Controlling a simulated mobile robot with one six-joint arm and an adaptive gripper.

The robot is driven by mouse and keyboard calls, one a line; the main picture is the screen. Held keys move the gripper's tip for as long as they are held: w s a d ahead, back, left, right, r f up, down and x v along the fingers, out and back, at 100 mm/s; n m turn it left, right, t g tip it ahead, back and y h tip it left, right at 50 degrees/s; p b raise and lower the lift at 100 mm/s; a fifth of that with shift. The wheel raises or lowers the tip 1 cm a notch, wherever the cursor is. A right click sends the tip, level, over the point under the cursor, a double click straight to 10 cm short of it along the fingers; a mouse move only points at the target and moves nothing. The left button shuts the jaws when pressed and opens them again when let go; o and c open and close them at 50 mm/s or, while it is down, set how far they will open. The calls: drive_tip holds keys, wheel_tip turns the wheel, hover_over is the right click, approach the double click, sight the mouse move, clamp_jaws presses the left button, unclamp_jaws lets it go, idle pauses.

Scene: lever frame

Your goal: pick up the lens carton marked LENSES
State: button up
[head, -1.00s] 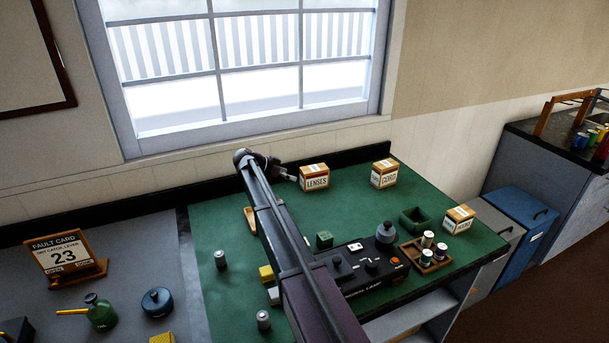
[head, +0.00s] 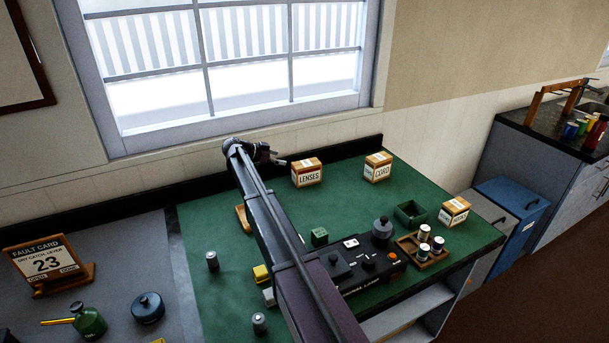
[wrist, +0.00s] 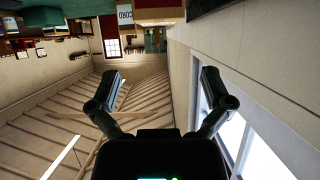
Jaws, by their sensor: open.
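The lens carton (head: 307,178), orange-brown with a white label reading LENSES, stands upright on the green bench top near the back wall in the head view. My gripper (head: 279,160) is just left of it, near the height of its top, with a small gap in the picture. In the wrist view my gripper (wrist: 160,78) is open, with nothing between the fingers.
A carton marked CORD (head: 377,172) stands right of the lens carton; it shows inverted in the wrist view (wrist: 125,14). A third carton (head: 455,213) is near the right edge. A green tray (head: 410,221) and black control box (head: 362,265) lie nearer. Bench between the cartons is clear.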

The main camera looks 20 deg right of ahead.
sight(305, 163)
drive_tip(key=b+x, duration=0.2)
drive_tip(key=x, duration=0.4)
drive_tip(key=shift+f, duration=0.2)
drive_tip(key=shift+d+f+b, duration=0.1)
drive_tip(key=shift+d+b, duration=0.3)
drive_tip(key=shift+d, duration=0.2)
drive_tip(key=b+x, duration=0.2)
drive_tip(key=x, duration=0.2)
drive_tip(key=shift+s+f, duration=0.1)
drive_tip(key=shift+f, duration=0.05)
drive_tip(key=shift+d+f, duration=0.15)
drive_tip(key=shift+d, duration=0.4)
drive_tip(key=shift+c, duration=0.2)
drive_tip(key=c, duration=1.1)
